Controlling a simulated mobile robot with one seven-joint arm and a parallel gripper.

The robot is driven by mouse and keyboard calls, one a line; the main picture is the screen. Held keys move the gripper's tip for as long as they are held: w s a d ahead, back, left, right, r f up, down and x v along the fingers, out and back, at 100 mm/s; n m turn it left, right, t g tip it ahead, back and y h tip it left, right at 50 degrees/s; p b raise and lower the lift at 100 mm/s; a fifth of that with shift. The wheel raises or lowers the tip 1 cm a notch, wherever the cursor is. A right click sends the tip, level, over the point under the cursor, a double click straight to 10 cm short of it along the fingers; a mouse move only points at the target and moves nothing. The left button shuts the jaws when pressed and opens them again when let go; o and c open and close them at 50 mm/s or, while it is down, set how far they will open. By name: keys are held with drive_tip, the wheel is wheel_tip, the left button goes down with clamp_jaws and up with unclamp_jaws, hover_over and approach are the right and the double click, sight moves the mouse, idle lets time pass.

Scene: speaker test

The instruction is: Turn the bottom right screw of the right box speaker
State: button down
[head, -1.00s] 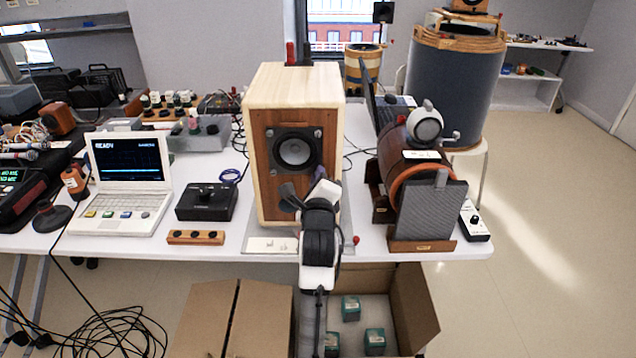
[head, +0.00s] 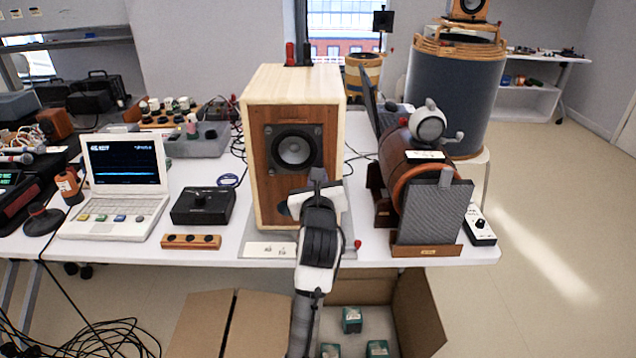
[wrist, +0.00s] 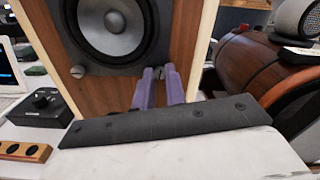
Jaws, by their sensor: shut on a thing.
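The box speaker (head: 258,150) stands upright on the table, with a pale wood case, a brown front and a grey round cone (head: 292,150). It also fills the top of the wrist view (wrist: 60,42). Its bottom left screw (wrist: 77,71) shows there beside the cone's dark frame. The bottom right screw (wrist: 159,72) sits between the tips of my gripper (wrist: 158,76), mostly hidden by the purple fingers. My gripper (head: 318,174) is shut on this screw, in front of the speaker's lower right. The screw's turn angle cannot be told.
A red-brown barrel-shaped device (head: 392,155) with a grey panel stands close on the right. A black knob box (head: 203,206), a wooden knob strip (head: 191,241) and a white laptop (head: 115,217) are on the left. An open carton (head: 420,310) is below the table edge.

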drive_tip(key=shift+m, duration=0.3)
idle(0.4)
drive_tip(key=c, duration=1.5)
unclamp_jaws()
drive_tip(key=shift+o, duration=0.2)
drive_tip(key=shift+s, duration=0.1)
drive_tip(key=s+p, duration=0.7)
drive_tip(key=s, duration=0.6)
drive_tip(key=shift+s, duration=0.35)
